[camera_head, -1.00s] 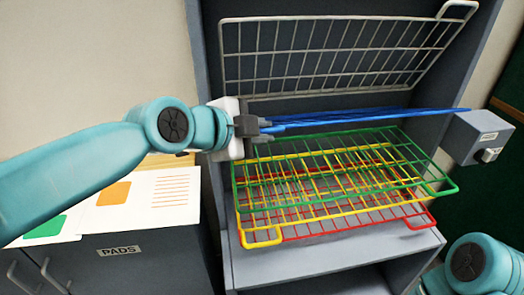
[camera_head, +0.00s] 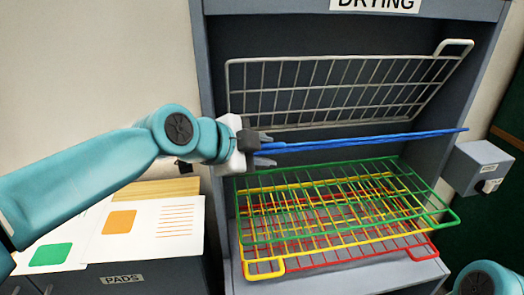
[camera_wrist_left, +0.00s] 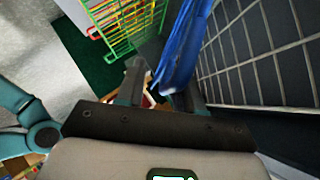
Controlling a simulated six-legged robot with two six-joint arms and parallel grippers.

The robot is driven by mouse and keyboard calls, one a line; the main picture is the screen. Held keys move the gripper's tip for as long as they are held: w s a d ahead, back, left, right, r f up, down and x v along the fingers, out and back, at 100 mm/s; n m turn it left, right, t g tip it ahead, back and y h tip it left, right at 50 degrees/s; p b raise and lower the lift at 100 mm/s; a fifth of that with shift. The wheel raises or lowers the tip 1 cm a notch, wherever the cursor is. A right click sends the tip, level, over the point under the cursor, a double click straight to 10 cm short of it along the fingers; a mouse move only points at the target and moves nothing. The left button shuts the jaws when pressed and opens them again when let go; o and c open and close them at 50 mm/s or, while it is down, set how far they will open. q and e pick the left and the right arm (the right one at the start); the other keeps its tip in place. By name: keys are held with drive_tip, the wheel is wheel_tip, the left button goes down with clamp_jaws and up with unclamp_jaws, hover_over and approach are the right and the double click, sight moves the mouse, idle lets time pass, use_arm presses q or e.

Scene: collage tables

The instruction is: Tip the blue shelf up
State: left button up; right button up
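The blue shelf (camera_head: 370,139) is a wire rack seen nearly edge-on in the head view, as a thin blue band across the drying cabinet. It lies between the white shelf and the green shelf. My left gripper (camera_head: 264,150) is at its left end, with one finger above and one below the blue wire. In the left wrist view the blue shelf (camera_wrist_left: 182,45) reaches between the fingertips, close to the right finger. A gap shows beside the left finger, so the left gripper looks open. My right gripper is out of view; only part of my right arm shows.
The white shelf (camera_head: 335,92) is tipped up against the cabinet back. The green shelf (camera_head: 447,217), yellow shelf (camera_head: 265,268) and red shelf (camera_head: 422,253) lie lower down. A grey box (camera_head: 476,165) is fixed at the right. Printed sheets (camera_head: 150,222) lie on the left cabinet.

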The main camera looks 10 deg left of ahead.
use_arm(q)
drive_tip(key=v, duration=1.6)
drive_tip(key=shift+s+a, duration=0.1)
drive_tip(key=shift+s, duration=0.05)
